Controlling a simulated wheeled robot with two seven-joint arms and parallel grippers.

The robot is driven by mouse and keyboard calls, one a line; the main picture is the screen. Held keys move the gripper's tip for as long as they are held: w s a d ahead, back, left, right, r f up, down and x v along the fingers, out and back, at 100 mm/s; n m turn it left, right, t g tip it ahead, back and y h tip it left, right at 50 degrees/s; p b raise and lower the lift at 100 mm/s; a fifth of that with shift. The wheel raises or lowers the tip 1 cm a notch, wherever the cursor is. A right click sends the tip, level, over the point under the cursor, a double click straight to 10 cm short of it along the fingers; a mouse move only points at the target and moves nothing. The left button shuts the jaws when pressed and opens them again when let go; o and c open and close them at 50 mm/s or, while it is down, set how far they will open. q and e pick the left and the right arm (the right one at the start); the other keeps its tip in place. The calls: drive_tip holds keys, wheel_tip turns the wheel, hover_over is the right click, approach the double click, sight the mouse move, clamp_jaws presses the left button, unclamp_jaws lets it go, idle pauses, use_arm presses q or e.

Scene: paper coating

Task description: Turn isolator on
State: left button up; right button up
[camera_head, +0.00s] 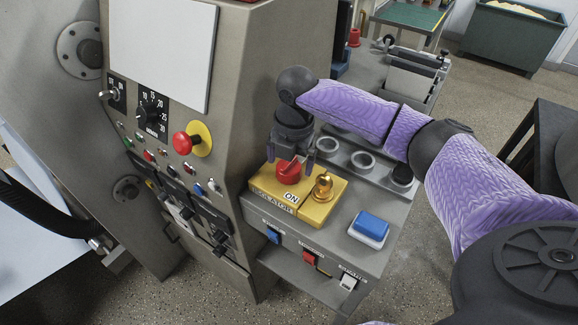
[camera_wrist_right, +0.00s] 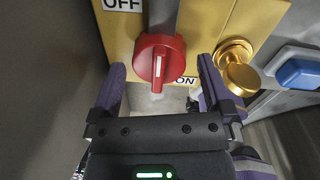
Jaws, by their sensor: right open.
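The isolator is a yellow box (camera_head: 266,195) on the grey side shelf of the machine, with a red rotary knob (camera_head: 289,172) on top. In the right wrist view the red knob (camera_wrist_right: 159,62) has a white line along its grip. It shows between an OFF label (camera_wrist_right: 122,5) and an ON label (camera_wrist_right: 184,81). My right gripper (camera_head: 290,165) is over the knob, pointing down. In the wrist view its two purple fingers (camera_wrist_right: 160,95) are apart, one on each side below the knob; I cannot tell whether they touch it. My left gripper is not in view.
A brass knob (camera_head: 323,186) stands right beside the red knob on the yellow box. A blue button (camera_head: 370,227) is farther right. Several metal rings (camera_head: 361,161) lie behind. The machine's panel with a red emergency button (camera_head: 183,143) rises to the left.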

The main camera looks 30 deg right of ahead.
drive_tip(key=shift+f, duration=0.8)
clamp_jaws()
